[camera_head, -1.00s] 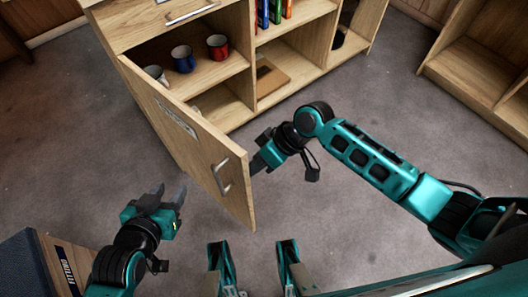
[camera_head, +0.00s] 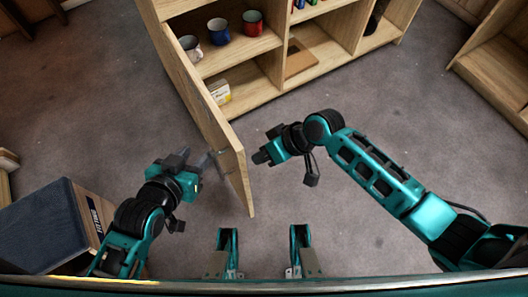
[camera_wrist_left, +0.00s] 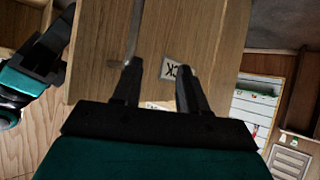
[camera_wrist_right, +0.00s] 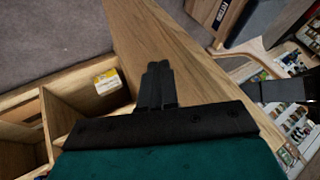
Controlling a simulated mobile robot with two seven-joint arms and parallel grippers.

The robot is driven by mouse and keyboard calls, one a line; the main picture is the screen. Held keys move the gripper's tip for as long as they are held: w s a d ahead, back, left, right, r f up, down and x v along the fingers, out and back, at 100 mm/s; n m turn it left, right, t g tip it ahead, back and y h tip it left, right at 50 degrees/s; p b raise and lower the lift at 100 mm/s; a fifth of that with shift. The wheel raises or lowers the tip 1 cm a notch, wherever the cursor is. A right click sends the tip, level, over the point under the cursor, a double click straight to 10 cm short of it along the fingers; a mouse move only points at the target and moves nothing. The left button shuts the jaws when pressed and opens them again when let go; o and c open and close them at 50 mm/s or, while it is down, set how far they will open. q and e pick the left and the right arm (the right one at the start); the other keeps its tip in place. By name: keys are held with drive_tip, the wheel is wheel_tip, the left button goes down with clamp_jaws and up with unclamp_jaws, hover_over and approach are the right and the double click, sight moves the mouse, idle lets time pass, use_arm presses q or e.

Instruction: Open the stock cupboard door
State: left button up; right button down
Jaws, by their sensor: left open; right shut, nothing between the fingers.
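The stock cupboard door (camera_head: 203,100) stands ajar, swung well out from the cupboard (camera_head: 262,78). My left gripper (camera_head: 203,163) is open beside the door's outer face, near its free end. In the left wrist view, the bar handle (camera_wrist_left: 134,38) and a label plate (camera_wrist_left: 175,70) show on that face beyond the open fingers (camera_wrist_left: 158,78). I cannot tell whether they touch the door. My right gripper (camera_head: 262,157) is shut and empty on the door's inner side, apart from it in the head view. Its closed fingers (camera_wrist_right: 157,82) show before the door (camera_wrist_right: 170,45).
Red (camera_head: 253,22), blue (camera_head: 218,31) and pale (camera_head: 191,46) mugs stand on the upper shelf. A small yellow-and-white box (camera_head: 219,92) sits below. A dark-topped box (camera_head: 45,225) stands at lower left. Another shelf unit (camera_head: 495,60) is at right. Carpet between is clear.

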use_arm(q)
drive_tip(key=shift+w+r, duration=0.1)
use_arm(e)
drive_tip(key=shift+r, duration=0.1)
use_arm(q)
drive_tip(key=a+p, duration=0.1)
drive_tip(key=s+r+p, duration=0.1)
drive_tip(key=p, duration=0.1)
drive_tip(key=shift+a, duration=0.35)
use_arm(e)
drive_tip(key=v, duration=1.2)
drive_tip(key=shift+d+r, duration=0.25)
drive_tip(key=shift+s, duration=0.1)
